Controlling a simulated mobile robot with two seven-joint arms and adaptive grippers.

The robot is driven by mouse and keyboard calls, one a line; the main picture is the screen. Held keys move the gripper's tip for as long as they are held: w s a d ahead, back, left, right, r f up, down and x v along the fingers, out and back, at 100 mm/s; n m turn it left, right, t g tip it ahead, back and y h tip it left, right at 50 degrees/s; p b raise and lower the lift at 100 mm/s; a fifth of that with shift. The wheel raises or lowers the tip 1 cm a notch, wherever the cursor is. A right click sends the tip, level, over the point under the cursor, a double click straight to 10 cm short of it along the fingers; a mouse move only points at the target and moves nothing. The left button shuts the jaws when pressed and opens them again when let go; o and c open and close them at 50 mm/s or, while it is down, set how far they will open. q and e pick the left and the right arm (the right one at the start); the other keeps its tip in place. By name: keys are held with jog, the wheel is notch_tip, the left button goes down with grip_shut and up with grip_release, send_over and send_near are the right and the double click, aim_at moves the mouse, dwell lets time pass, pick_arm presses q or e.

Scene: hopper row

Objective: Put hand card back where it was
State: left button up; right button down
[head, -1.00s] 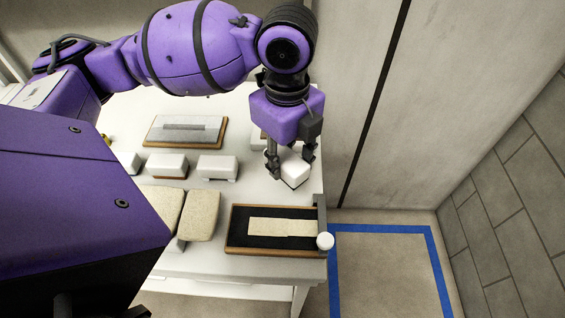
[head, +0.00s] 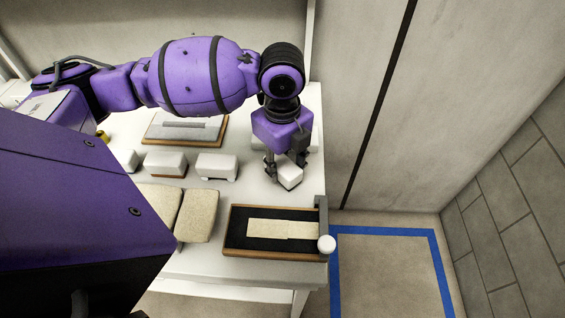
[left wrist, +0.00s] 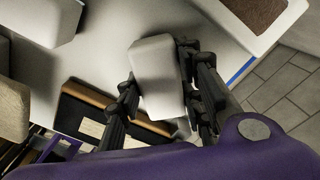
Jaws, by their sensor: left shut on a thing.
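My left gripper (head: 287,168) is shut on a white rounded block (head: 289,178), with one finger on each side. The block also shows between the fingers in the left wrist view (left wrist: 158,70). It is at the right part of the white table, behind a wood-framed black board. I cannot tell whether it touches the table, or whether this block is the hand card; its underside is hidden. Two similar white blocks, one left (head: 165,163) and one nearer (head: 217,165), stand in a row to its left. My right gripper is not in view.
The wood-framed black board (head: 235,241) holds a pale strip (head: 283,228) and has a white knob (head: 327,244) at its right end. Beige pads (head: 198,216) lie left of it. A grey panel in a wooden frame (head: 185,130) lies farther back. Blue tape (head: 385,230) marks the floor.

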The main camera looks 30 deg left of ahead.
aim_at(282, 163)
pick_arm(q)
jog(key=o, duration=1.2)
jog(key=shift+f, duration=0.15)
jog(key=shift+o, duration=0.2)
notch_tip(282, 163, up, 12)
jog(key=p, duration=0.1)
